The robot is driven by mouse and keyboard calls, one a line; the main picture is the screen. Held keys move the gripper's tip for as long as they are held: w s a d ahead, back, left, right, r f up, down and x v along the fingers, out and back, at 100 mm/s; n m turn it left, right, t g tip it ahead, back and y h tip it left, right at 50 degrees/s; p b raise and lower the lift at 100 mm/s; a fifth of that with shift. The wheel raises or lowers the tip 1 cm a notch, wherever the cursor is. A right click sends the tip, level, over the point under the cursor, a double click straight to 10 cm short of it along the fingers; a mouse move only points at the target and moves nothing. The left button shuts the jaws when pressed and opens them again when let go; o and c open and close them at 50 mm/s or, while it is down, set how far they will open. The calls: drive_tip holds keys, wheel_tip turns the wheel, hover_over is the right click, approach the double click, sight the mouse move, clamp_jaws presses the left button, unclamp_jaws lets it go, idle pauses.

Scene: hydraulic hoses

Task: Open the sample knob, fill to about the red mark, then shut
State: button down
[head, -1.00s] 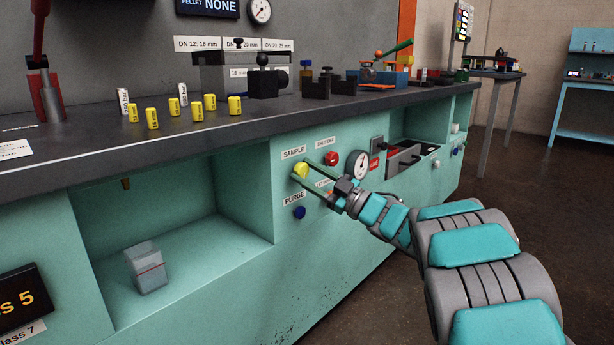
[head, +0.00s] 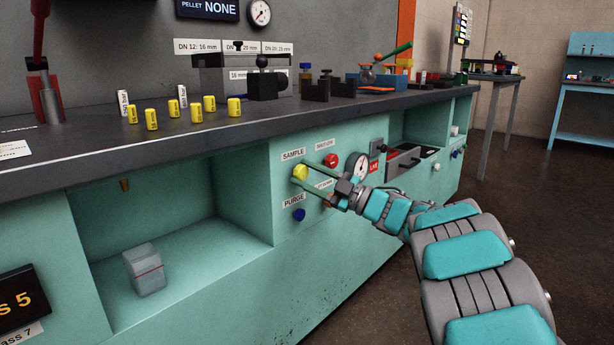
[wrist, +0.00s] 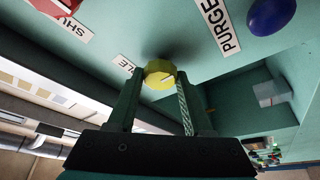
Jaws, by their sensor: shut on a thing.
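The yellow sample knob (head: 300,172) is on the green front panel, under the SAMPLE label. My gripper (head: 303,174) is at the panel with its fingers on either side of the knob, shut on it. In the wrist view the knob (wrist: 160,75), with a pale line on its face, sits between the tips of my gripper (wrist: 160,82). A clear beaker (head: 145,280) with a red mark stands upright in the open bay to the left. A small brass spout (head: 124,185) hangs above it. I cannot tell the liquid level in the beaker.
A red shut-off knob (head: 330,160) and a blue purge knob (head: 299,214) sit close to the sample knob. A gauge (head: 358,166) is right of my fingers. Several yellow pieces stand on the dark bench top (head: 240,128) above. The floor in front is clear.

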drive_tip(key=shift+c, duration=1.5)
unclamp_jaws()
drive_tip(key=v, duration=0.7)
drive_tip(key=shift+s+d+p, duration=0.2)
drive_tip(key=shift+d+p, duration=0.15)
drive_tip(key=shift+f, duration=0.15)
